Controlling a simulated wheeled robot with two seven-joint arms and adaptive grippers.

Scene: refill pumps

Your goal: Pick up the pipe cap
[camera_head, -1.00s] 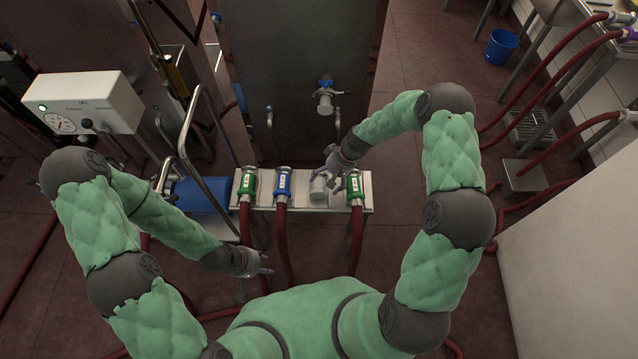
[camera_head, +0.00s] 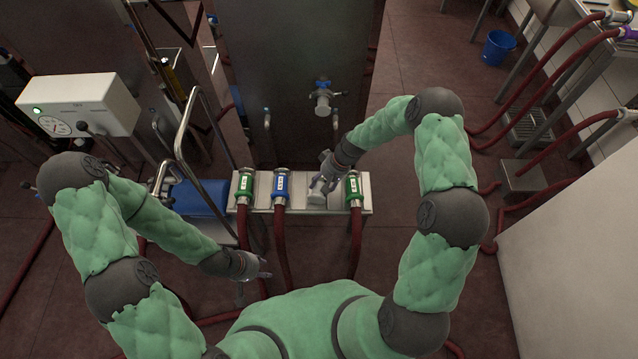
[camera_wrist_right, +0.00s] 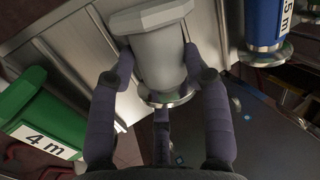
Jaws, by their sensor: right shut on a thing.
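The pipe cap (camera_wrist_right: 158,50) is a light grey, stepped cylinder with a shiny metal ring at its near end. In the right wrist view it sits between the dark fingers of my right gripper (camera_wrist_right: 158,85), which is shut on it. In the head view the cap (camera_head: 317,197) is partly hidden by my right gripper (camera_head: 322,184), at the metal rack (camera_head: 263,205) between the blue and the right green hose couplings. I cannot tell whether it still touches the rack. My left gripper (camera_head: 262,269) is low, left of centre, away from the cap; its finger opening is unclear.
A green coupling (camera_head: 353,188) stands close right of my right gripper. A blue coupling (camera_head: 282,187) and another green one (camera_head: 245,187) are to its left, with red hoses hanging down. A tall metal tank (camera_head: 300,70) with a valve (camera_head: 323,98) stands behind.

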